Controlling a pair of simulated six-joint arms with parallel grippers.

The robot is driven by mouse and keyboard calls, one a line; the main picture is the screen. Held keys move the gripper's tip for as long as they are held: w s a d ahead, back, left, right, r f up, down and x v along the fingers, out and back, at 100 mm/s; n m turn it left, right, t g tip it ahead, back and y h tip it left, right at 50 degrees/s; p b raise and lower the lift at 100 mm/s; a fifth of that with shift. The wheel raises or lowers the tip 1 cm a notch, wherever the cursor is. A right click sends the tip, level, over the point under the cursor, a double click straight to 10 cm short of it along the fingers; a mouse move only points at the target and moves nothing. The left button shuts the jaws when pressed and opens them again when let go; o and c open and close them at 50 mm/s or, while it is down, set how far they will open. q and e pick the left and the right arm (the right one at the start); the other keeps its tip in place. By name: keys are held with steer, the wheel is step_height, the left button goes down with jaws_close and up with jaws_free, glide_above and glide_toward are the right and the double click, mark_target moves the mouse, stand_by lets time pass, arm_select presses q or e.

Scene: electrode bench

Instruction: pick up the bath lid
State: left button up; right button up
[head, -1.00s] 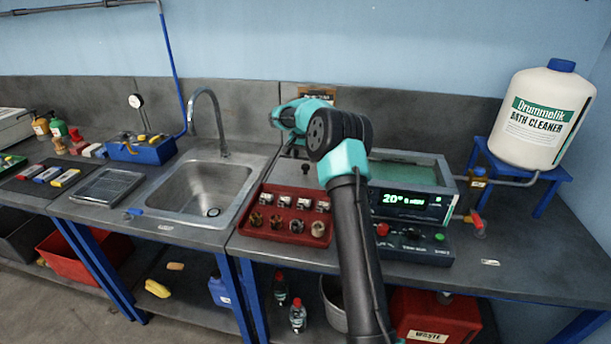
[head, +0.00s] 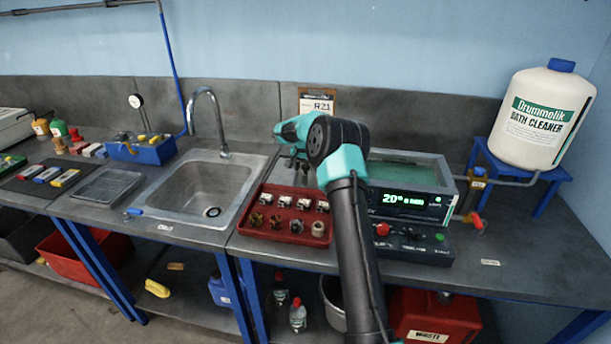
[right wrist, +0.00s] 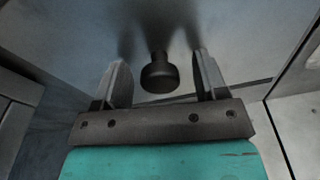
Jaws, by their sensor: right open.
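The bath lid shows in the right wrist view as a grey metal plate (right wrist: 75,50) with a round black knob (right wrist: 159,76). In the head view the lid (head: 312,182) lies on the bench left of the bath (head: 408,190), partly hidden by my right arm and the red tray. My right gripper (right wrist: 160,62) is open, with one finger on each side of the knob and a gap to both. In the head view the right gripper (head: 297,163) points down over the lid. My left gripper is not in view.
A red tray (head: 262,232) of small parts sits in front of the lid. The sink (head: 215,188) is to the left. The bath's lit display and control box (head: 412,244) stand right of my arm. A large cleaner bottle (head: 545,115) stands on a blue stand at far right.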

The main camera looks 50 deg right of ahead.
stand_by(0.4)
jaws_close()
stand_by(0.4)
